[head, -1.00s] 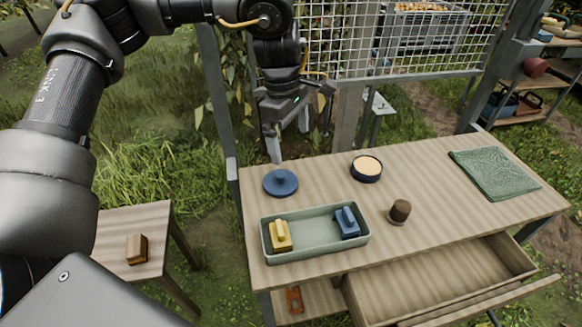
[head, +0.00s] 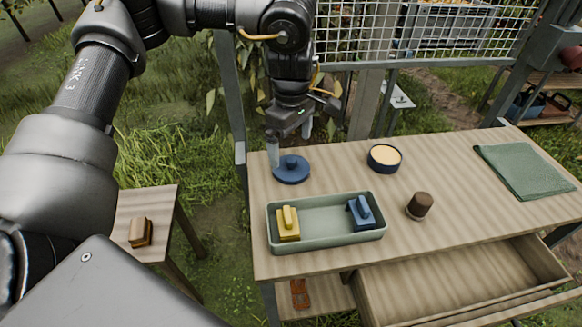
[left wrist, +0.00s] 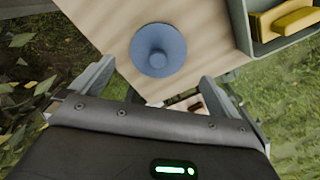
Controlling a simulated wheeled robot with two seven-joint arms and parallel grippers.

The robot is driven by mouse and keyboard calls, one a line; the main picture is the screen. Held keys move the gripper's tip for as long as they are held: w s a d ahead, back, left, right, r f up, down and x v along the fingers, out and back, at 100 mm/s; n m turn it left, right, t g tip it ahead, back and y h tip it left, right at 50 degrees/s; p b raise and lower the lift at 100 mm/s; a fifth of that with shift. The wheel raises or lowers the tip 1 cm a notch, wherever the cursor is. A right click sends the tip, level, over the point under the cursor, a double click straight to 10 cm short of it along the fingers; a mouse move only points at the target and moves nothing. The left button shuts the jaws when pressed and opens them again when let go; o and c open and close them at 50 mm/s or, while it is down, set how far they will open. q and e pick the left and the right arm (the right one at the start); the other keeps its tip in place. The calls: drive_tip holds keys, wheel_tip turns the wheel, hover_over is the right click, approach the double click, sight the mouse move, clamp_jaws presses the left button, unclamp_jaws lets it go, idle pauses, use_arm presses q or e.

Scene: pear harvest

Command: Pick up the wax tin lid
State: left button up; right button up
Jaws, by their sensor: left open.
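The wax tin lid (head: 292,170) is a round blue disc with a knob on top, lying on the table near its back left corner. It also shows in the left wrist view (left wrist: 158,50), ahead of my fingers. The open wax tin (head: 384,158), dark blue with pale wax inside, stands to the right of the lid. My left gripper (head: 290,146) is open and empty, pointing down just behind and above the lid; one finger appears beside the lid's left edge. In the left wrist view its two fingers (left wrist: 157,88) stand wide apart. My right gripper is not in view.
A green tray (head: 325,239) holding a yellow and a blue brush-like block lies in front of the lid. A brown-topped small object (head: 420,205) and a folded green cloth (head: 524,170) are to the right. A drawer (head: 465,280) stands open. Wire mesh rises behind.

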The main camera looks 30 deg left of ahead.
sight(291, 159)
use_arm(q)
drive_tip(key=shift+f, duration=0.45)
wheel_tip(291, 159, down, 4)
drive_tip(key=shift+w+a+f, duration=0.1)
drive_tip(key=shift+f, duration=0.45)
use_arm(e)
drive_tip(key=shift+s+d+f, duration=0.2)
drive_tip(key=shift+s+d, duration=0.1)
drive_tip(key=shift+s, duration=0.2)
use_arm(q)
drive_tip(key=c, duration=0.8)
drive_tip(key=shift+r, duration=0.15)
